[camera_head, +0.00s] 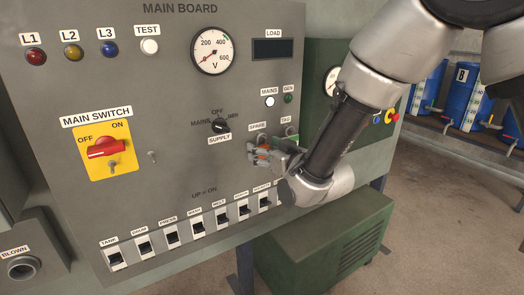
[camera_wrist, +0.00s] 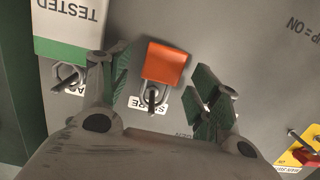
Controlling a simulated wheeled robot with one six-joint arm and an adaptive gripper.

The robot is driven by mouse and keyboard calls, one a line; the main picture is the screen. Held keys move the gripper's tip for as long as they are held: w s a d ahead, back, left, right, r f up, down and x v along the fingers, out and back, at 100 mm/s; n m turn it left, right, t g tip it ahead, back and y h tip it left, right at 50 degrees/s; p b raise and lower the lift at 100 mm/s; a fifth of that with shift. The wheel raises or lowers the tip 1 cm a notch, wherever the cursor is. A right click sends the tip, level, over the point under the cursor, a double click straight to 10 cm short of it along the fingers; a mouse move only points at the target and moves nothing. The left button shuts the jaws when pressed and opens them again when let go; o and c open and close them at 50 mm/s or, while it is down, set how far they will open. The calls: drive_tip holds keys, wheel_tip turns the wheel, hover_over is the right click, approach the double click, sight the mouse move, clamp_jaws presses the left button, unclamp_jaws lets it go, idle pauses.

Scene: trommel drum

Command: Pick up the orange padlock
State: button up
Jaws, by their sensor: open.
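The orange padlock (camera_wrist: 165,64) hangs by its metal shackle on the grey board at the SPARE label, in the wrist view. In the head view only a small orange part of it (camera_head: 262,153) shows, mostly hidden by my gripper. My gripper (camera_wrist: 163,85) is open, with one finger on each side of the padlock. Gaps show between the padlock and both fingers. In the head view my gripper (camera_head: 262,156) is close to the board's face below the SPARE label.
A white and green TESTED tag (camera_wrist: 70,22) hangs beside the padlock, close to one finger. The supply selector (camera_head: 221,126) is above left, and a row of switches (camera_head: 197,228) runs below. The red main switch (camera_head: 107,148) is at the left.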

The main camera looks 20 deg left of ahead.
drive_tip(key=c, duration=1.2)
drive_tip(key=shift+o, duration=0.2)
